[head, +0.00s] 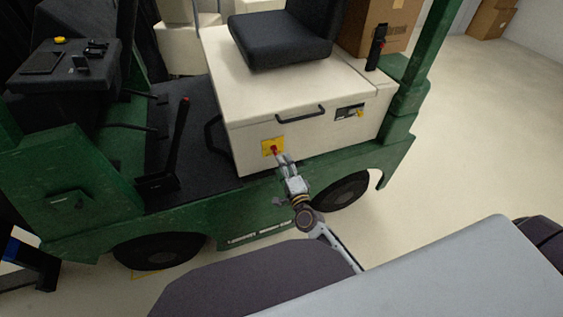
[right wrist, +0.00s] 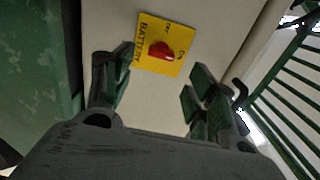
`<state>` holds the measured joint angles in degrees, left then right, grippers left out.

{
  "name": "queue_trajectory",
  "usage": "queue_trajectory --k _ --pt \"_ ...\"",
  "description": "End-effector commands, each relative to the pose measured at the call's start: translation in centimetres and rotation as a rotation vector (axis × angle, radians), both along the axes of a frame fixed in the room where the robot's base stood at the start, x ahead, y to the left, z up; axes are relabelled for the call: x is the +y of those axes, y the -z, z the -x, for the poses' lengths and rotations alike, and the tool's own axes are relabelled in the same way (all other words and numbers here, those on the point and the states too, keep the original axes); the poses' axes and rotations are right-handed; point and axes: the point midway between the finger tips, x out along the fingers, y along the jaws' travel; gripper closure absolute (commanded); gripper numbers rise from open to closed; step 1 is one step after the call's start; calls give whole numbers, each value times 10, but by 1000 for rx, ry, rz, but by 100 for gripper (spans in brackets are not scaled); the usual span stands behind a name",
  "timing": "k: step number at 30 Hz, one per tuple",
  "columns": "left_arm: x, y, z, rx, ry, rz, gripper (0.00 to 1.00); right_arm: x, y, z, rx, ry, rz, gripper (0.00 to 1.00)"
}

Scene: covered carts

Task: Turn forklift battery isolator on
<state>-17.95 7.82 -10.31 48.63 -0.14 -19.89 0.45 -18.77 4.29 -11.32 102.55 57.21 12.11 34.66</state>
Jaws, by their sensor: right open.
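The battery isolator is a small red knob (head: 273,150) on a yellow plate (head: 266,147), set on the cream battery cover of the green forklift. In the right wrist view the red knob (right wrist: 162,50) sits on the yellow plate (right wrist: 148,62), which is printed BATTERY. My right gripper (head: 283,158) is in front of the plate, close to the knob. In the right wrist view its two fingers (right wrist: 158,88) are spread apart, with the knob beyond them and nothing between them. Whether a fingertip touches the plate cannot be told. My left gripper is not in view.
The cream cover (head: 250,105) carries a black handle (head: 300,113) and a black seat (head: 280,45). A black lever (head: 178,135) stands on the forklift floor to the left. A green post (head: 428,50) rises at the right. Open floor (head: 480,140) lies farther right.

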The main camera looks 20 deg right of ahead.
Motion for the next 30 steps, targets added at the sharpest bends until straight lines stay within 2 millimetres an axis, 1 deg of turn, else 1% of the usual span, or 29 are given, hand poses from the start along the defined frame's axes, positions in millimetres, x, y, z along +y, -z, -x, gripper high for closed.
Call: queue_trajectory --k 1,9,15,21,30 --pt "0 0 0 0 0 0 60 0 1 5 2 -1 0 43" --pt "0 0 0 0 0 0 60 -1 0 30 1 -1 1 43" --pt "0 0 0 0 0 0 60 -2 0 44 0 0 1 43" --pt "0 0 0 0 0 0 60 -2 1 50 1 0 1 43" --pt "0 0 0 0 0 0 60 -2 0 51 0 0 1 43"
